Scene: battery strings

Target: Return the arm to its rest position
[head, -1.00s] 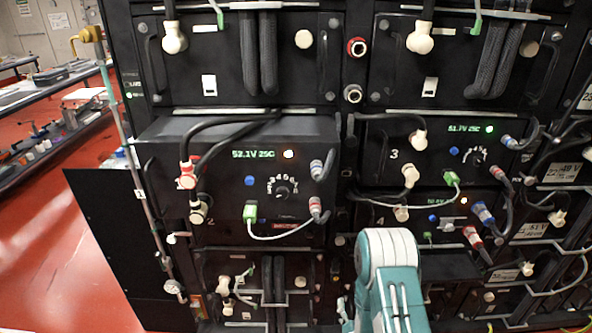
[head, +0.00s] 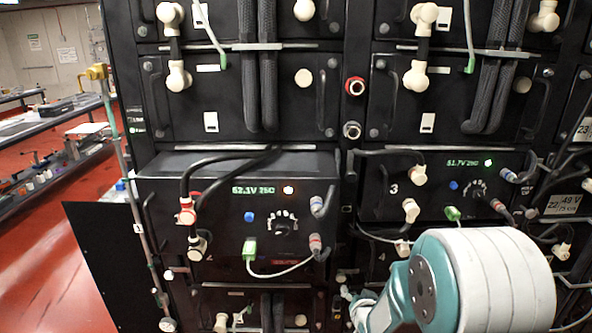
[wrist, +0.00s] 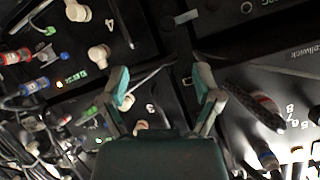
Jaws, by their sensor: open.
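My arm (head: 470,280) shows in the head view as a teal and white link at the lower right, in front of the battery rack (head: 345,120). In the wrist view my gripper (wrist: 162,82) has its two teal and grey fingers spread apart, with nothing between them. Behind the fingers are dark module faces with cables and pale connectors. The fingers are not clearly visible in the head view, where the arm link covers the lower right modules.
A battery module with a green 52.1V display (head: 253,189) juts out at the left middle. Black cables (head: 185,180) and a green plug (head: 249,247) hang in front of it. A vertical pipe (head: 117,150) stands left of the rack. Red floor (head: 40,245) lies open at the left.

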